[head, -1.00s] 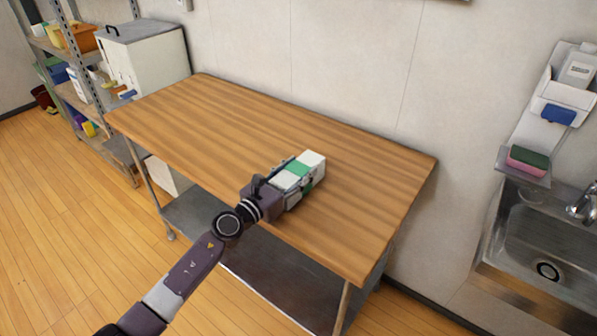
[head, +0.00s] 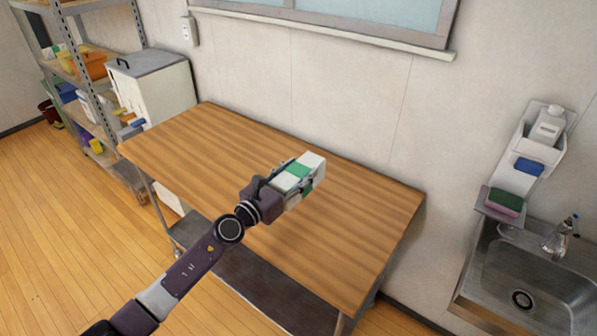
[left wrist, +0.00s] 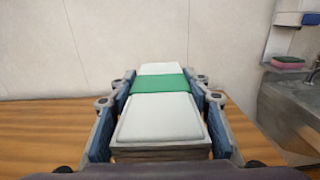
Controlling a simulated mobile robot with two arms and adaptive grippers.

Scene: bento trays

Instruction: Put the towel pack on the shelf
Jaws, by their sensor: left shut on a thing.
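The towel pack (head: 312,160) is a white block with a green band around its middle. My right gripper is not in view.
The wooden table (head: 220,140) is otherwise bare on top. A white bin with a grey lid (head: 165,90) stands between table and shelf unit. A steel sink (head: 530,290) is at the right. Open floor (head: 60,230) lies at the left front.

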